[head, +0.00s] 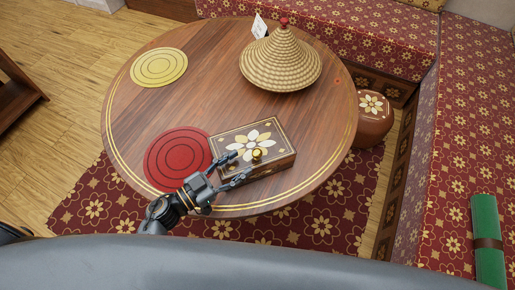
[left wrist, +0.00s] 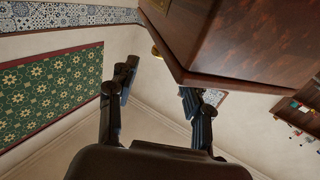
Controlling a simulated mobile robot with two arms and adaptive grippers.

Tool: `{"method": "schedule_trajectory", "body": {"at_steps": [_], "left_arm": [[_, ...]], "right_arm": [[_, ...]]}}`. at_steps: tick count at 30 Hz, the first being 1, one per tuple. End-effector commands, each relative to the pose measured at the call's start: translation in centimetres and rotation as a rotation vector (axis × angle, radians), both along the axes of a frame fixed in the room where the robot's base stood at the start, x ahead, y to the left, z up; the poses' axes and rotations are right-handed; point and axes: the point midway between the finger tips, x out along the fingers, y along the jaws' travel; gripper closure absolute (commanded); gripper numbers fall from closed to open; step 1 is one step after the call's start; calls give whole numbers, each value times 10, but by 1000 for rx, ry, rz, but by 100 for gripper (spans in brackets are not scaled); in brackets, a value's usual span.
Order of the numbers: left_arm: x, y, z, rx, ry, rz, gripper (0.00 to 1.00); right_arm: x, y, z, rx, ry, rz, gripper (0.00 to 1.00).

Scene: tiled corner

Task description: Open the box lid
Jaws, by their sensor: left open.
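The box (head: 272,168) is a wooden box with a large cream and gold flower on its lid (head: 250,134). It sits on the round table near its front edge, and the lid looks closed. A gold knob (head: 257,154) shows at its front. My left gripper (head: 242,164) is open and empty, with its fingers at the front left of the box, close to the knob. In the left wrist view the open fingers (left wrist: 160,82) show below a dark wooden body, likely the box (left wrist: 250,40). I cannot tell whether they touch it. My right gripper is out of view.
The round wooden table (head: 205,85) also holds a red mat (head: 175,152) left of the box, a yellow mat (head: 159,67) and a woven cone-shaped cover (head: 281,62) at the back. A patterned bench (head: 400,40) runs behind and right. A round stool (head: 374,118) stands at the right.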

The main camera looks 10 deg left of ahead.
Motion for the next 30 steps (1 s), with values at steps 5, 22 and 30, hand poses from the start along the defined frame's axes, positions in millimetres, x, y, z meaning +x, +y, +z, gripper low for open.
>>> {"method": "schedule_trajectory", "body": {"at_steps": [5,22,30], "left_arm": [[27,-26,2,-3,-1,1,50],[49,-49,0,0,1,1,50],[49,-49,0,1,1,1,97]], "right_arm": [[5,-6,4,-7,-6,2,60],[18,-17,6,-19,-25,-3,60],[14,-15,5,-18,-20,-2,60]]}}
